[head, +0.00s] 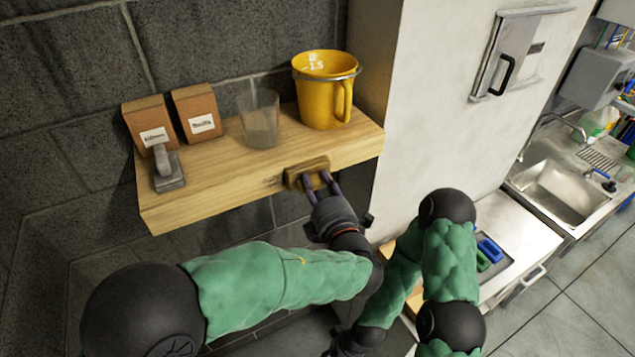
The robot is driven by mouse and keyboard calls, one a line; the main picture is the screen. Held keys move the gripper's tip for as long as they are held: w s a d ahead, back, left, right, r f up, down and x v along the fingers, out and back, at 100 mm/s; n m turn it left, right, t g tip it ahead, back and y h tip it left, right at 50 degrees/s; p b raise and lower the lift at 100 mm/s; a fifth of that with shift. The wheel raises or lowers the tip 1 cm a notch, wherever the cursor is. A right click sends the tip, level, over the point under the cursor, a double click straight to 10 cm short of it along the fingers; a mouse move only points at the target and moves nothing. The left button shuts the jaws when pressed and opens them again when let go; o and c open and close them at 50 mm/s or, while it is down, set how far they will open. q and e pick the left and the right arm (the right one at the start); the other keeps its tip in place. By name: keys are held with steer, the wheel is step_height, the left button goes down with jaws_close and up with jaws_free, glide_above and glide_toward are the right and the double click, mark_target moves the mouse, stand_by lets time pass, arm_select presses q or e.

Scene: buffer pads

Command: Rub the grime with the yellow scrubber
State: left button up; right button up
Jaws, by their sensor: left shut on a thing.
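The yellow scrubber (305,170), a tan-yellow block that looks brownish here, is against the front edge of the wooden shelf (215,198). My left gripper (320,183) is shut on it from the front, its fingers partly covering it. The grime (273,182) shows as a dark smudge on the shelf's front edge, just left of the scrubber; any part behind the scrubber is hidden. My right gripper (352,342) is low at the bottom edge, dark and partly cut off, so its fingers cannot be made out.
On the shelf stand two brown boxes (198,113), a grey handled tool (168,170), a clear cup (259,120) and a yellow jug (325,90). At right are a white cabinet (440,90), blue (490,250) and green (483,262) items on a tray, and a sink (567,188).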

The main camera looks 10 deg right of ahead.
arm_select(q)
steer(key=s+a+p, duration=0.2)
steer(key=s+a, duration=0.1)
steer(key=a, duration=0.7)
steer(key=shift+s+a, duration=0.15)
steer(key=shift+a, duration=0.05)
stand_by(0.7)
steer(key=shift+s, duration=0.1)
steer(key=shift+s+d, duration=0.35)
steer(key=shift+s, duration=0.55)
steer(key=shift+s+d, duration=0.3)
steer(key=shift+s, duration=0.65)
steer(key=shift+s+d, duration=0.35)
steer(key=shift+s, duration=0.55)
steer(key=shift+s, duration=0.1)
steer(key=s, duration=0.1)
steer(key=s+d, duration=0.1)
steer(key=shift+s, duration=0.35)
steer(key=shift+a+f, duration=0.1)
